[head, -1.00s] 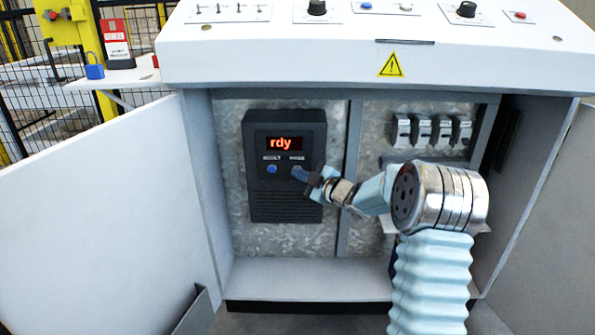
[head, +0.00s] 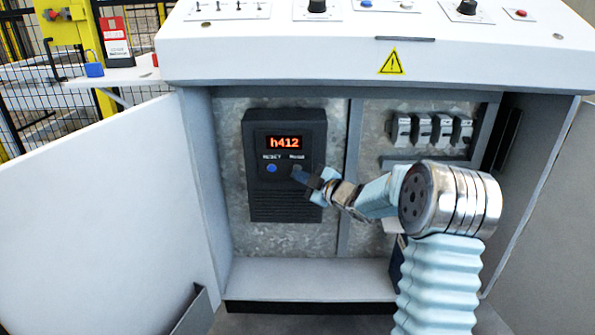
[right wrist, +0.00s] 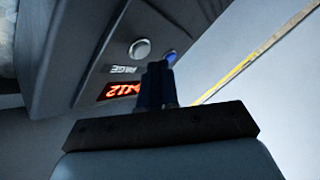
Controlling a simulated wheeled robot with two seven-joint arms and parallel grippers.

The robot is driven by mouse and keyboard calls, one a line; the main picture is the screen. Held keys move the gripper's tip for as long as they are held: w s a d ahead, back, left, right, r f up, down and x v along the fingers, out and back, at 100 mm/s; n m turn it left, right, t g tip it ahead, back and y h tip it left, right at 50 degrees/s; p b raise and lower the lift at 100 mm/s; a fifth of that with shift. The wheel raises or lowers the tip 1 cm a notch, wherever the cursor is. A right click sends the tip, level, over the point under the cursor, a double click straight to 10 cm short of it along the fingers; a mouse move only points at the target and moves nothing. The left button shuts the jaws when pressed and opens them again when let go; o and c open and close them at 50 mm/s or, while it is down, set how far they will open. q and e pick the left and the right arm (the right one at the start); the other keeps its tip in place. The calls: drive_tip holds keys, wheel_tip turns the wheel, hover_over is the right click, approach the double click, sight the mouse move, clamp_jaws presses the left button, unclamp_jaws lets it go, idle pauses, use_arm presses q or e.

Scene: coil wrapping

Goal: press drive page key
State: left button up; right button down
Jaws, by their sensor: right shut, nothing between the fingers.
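The dark drive unit (head: 287,206) is mounted on the cabinet's back plate. Its red display (head: 284,143) reads "h412". A blue key (head: 271,169) under the RESET label sits at the left. My right gripper (head: 300,174) is shut and empty, in front of the drive at the page key's place, and hides that key in the head view. In the right wrist view the grey round page key (right wrist: 140,48) shows beside the PAGE label, with its face clear of my shut fingertips (right wrist: 157,67). The blue key shows partly behind them. My left gripper is not in view.
The open cabinet has a white door (head: 90,205) on the left and a side wall on the right. Several grey breakers (head: 432,130) are at the right. The console top (head: 360,35) overhangs above. A blue padlock (head: 94,69) sits on a side shelf.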

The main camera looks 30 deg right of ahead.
drive_tip(key=s+a, duration=0.1)
drive_tip(key=s+b, duration=0.1)
drive_tip(key=s, duration=0.1)
drive_tip(key=s+a+b, duration=0.1)
drive_tip(key=shift+s+a, duration=0.15)
drive_tip(key=shift+a, duration=0.15)
idle(0.9)
